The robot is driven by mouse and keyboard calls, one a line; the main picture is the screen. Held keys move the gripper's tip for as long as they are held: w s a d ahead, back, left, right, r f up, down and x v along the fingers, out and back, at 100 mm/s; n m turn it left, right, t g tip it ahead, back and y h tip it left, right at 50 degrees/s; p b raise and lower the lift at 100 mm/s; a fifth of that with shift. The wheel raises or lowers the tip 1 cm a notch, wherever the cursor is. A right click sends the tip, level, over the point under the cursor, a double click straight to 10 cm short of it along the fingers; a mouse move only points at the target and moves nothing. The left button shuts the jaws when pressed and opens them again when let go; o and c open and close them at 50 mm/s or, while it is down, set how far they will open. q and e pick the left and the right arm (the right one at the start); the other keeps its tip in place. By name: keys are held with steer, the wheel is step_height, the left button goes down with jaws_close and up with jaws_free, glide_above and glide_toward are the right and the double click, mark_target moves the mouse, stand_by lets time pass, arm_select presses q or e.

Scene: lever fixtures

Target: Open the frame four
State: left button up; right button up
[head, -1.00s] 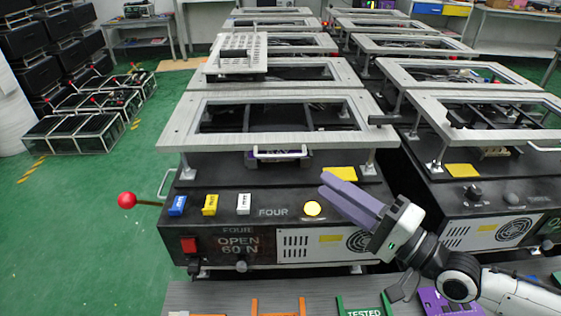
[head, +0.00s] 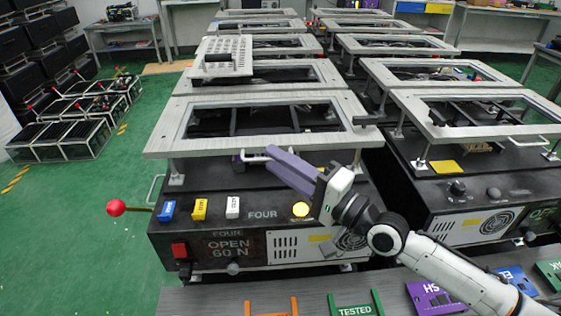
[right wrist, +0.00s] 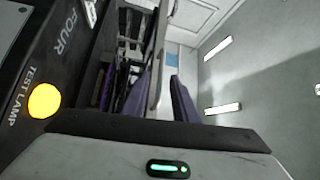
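Fixture four (head: 262,240) is a black box labelled FOUR, with a display reading OPEN 60 N. Its pale grey frame (head: 165,140) lies level above the box on posts. The frame's front handle (head: 250,158) is a light bar, partly hidden by my purple fingers. My right gripper (head: 267,160) is at the handle's right end, pointing left and away. In the right wrist view its two fingers (right wrist: 160,95) stand apart, and the handle bar (right wrist: 157,78) shows between or just beyond them; I cannot tell whether they touch. My left gripper is not in view.
A lever with a red ball (head: 116,208) sticks out on the left. Blue, yellow and white blocks and a lit yellow lamp (head: 301,209) sit on the box. A neighbouring fixture (head: 470,200) stands to the right. A grey bench (head: 215,300) with coloured holders is in front.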

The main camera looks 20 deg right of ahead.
jaws_close()
stand_by(1.4)
